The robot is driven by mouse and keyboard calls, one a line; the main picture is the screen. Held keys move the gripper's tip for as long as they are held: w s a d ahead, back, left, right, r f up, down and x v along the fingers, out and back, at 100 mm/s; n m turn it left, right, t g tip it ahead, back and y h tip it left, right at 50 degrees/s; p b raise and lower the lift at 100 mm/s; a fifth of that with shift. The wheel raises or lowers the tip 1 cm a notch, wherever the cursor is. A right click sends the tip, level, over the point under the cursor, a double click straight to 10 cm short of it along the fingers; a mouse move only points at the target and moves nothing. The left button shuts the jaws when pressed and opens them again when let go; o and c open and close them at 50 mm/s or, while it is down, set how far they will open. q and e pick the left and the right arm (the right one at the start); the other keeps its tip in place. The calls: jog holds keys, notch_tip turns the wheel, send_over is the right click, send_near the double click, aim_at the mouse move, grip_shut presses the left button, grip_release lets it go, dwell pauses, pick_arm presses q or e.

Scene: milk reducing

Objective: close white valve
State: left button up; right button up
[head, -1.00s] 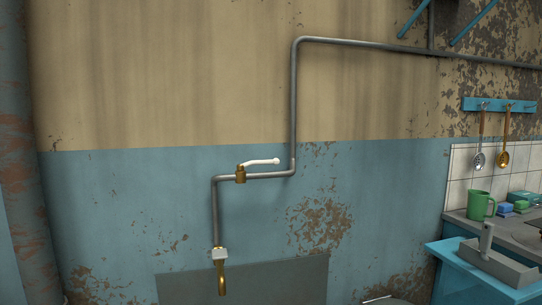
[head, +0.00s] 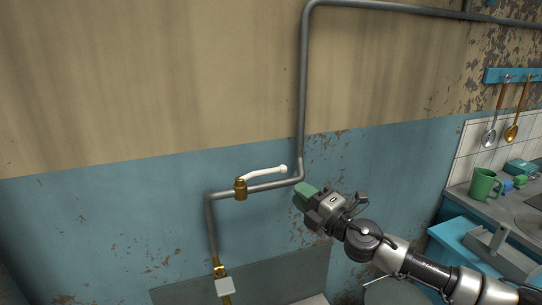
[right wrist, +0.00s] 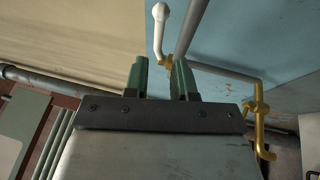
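The white valve handle (head: 262,173) points right and slightly up from its brass body (head: 240,188) on the grey wall pipe. It lies roughly along the short horizontal pipe, just above it. My right gripper (head: 304,196), with green fingertips, is to the right of and a little below the handle's rounded end, apart from it. In the right wrist view the two green fingers (right wrist: 160,78) stand apart with nothing between them. The white handle (right wrist: 159,28) shows beyond their tips. My left gripper is in neither view.
The grey pipe (head: 303,100) rises right of the valve and runs right along the wall. A brass tap (head: 221,272) is below left. At the right are a counter with a green mug (head: 483,185) and hanging ladles (head: 513,132). The wall left of the valve is clear.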

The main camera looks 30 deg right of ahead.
aim_at(270, 171)
jog(key=p+x, duration=0.3)
jog(key=x, duration=0.6)
jog(key=shift+w+r+p, duration=0.2)
jog(key=shift+r+p, duration=0.05)
jog(key=shift+p, duration=0.05)
jog(key=shift+x, duration=0.85)
jog(key=shift+f, duration=0.15)
jog(key=shift+c, duration=0.4)
grip_shut()
